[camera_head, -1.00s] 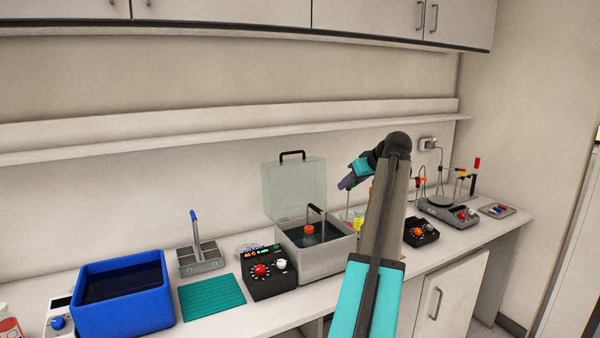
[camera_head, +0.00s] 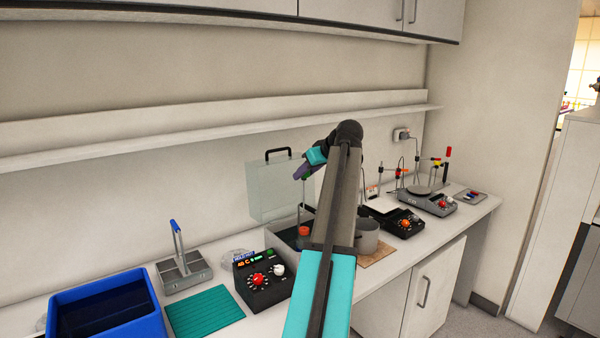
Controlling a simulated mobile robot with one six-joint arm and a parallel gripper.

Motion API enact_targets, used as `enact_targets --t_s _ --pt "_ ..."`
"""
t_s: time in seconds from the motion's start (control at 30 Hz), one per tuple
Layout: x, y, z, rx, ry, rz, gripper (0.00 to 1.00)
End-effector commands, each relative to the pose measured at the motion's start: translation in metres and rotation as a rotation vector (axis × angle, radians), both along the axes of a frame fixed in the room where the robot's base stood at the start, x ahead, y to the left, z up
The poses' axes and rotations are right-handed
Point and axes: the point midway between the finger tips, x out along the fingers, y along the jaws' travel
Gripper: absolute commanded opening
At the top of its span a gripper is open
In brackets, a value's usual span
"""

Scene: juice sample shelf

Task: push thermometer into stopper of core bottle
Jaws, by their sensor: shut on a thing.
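An orange-red stopper (camera_head: 304,231) shows in the bath, just below the rod. I take it to be the core bottle's stopper; the bottle's body is hidden. The rod's lower end is too small to tell whether it touches the stopper. The grey water bath (camera_head: 279,236) is partly covered by my arm.
A clear raised lid (camera_head: 272,190) stands behind the bath. A black control box (camera_head: 262,274), green mat (camera_head: 205,312), metal rack (camera_head: 184,272) and blue tub (camera_head: 75,320) lie to the left. A pot (camera_head: 367,238) and a balance-like device (camera_head: 432,202) stand to the right.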

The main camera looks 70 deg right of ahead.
Motion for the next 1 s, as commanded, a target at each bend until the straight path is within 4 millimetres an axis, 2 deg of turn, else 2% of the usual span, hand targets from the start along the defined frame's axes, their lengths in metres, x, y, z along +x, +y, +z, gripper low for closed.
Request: enact_targets --t_s 0.47,1.0 --pt "-0.001 0.000 -0.003 0.000 0.000 -0.001 0.02" --pt "-0.001 0.000 -0.028 0.001 0.000 -0.002 0.02"
